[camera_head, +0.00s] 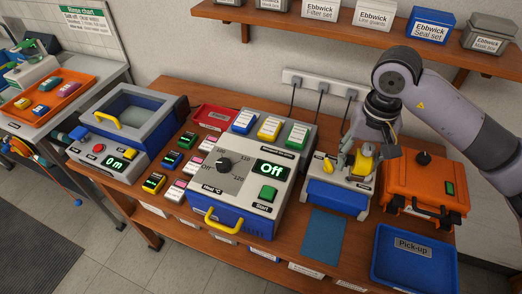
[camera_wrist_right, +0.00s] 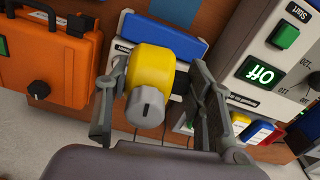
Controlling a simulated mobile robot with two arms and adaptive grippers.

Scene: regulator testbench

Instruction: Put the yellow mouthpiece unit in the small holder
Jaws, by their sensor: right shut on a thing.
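The yellow mouthpiece unit (camera_head: 364,166) is a yellow rounded body. In the right wrist view the yellow mouthpiece unit (camera_wrist_right: 160,68) shows a grey knob facing the camera. My right gripper (camera_head: 358,158) is shut on it, with one finger on each side; the right gripper (camera_wrist_right: 160,95) also fills the lower wrist view. The unit is at a small grey stand with a blue front (camera_head: 334,197), which looks like the small holder. I cannot tell whether the unit rests on it or is just above it. My left gripper is not in view.
An orange case (camera_head: 425,187) stands close right of the stand. A blue Pick-up tray (camera_head: 413,260) and a blue mat (camera_head: 323,234) lie in front. A large tester reading "Off" (camera_head: 237,178) stands to the left. A shelf with boxes (camera_head: 340,32) hangs behind.

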